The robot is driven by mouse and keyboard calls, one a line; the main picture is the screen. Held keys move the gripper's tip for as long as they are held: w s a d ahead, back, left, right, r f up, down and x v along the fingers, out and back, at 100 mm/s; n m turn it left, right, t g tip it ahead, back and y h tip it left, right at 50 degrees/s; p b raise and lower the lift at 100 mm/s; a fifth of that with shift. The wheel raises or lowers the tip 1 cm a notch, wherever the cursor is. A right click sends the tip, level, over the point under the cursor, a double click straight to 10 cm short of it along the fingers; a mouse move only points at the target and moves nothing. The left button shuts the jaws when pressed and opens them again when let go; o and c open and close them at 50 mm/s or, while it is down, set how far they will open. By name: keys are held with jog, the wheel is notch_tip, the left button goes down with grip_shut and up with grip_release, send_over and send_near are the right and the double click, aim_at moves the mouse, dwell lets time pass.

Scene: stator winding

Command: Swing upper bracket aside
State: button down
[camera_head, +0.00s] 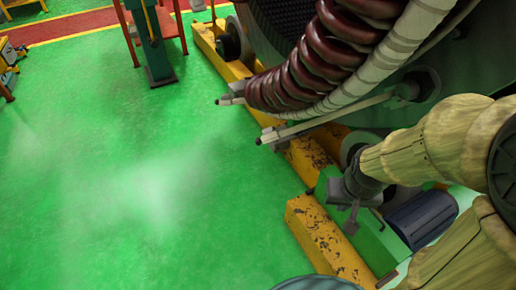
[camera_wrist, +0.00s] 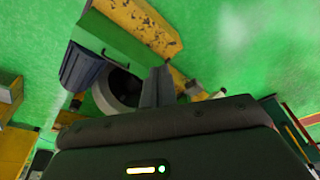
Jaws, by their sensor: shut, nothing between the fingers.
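A long pale bracket arm (camera_head: 330,120) runs from a round dark pivot (camera_head: 408,90) on the stator to a small grey end block (camera_head: 270,137). A second grey end block (camera_head: 232,97) sits higher up, beside the coiled winding; its arm is mostly hidden behind the coils. I cannot tell for sure which of the two is the upper bracket. My gripper (camera_head: 346,215) is below and right of both, apart from them, in front of the green motor housing. It is shut and empty. In the wrist view its grey fingers (camera_wrist: 157,88) point toward the floor.
Dark red coils (camera_head: 325,55) and a pale wrapped bundle (camera_head: 385,60) hang at the upper right. A yellow chipped beam (camera_head: 325,240) and a dark blue motor (camera_head: 422,217) lie below my gripper. Green floor (camera_head: 120,170) is clear at left.

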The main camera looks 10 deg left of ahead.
jog(key=shift+w, duration=0.1)
jog(key=w+a+f+m+t+y+b, duration=0.35)
jog(key=w+a+f, duration=0.4)
jog(key=w, duration=0.25)
jog(key=w+a+f+m+t+y+b, duration=0.25)
jog(key=w+a+f+b, duration=0.35)
jog(key=w+f, duration=0.4)
jog(key=w+a+f+m+t+y+b, duration=0.2)
jog(key=w+a+f+m+b, duration=0.15)
jog(key=w+a+f, duration=0.6)
jog(key=w+d+f+m+t+h+b, duration=0.2)
jog(key=w+f+m+t+b, duration=0.4)
jog(key=m, duration=1.2)
notch_tip(320, 180, down, 3)
jog(key=w+t+h, duration=0.1)
jog(key=w+t, duration=0.1)
jog(key=t, duration=0.1)
jog(key=shift+d+t, duration=0.25)
jog(key=shift+t, duration=0.05)
jog(key=shift+w, duration=0.1)
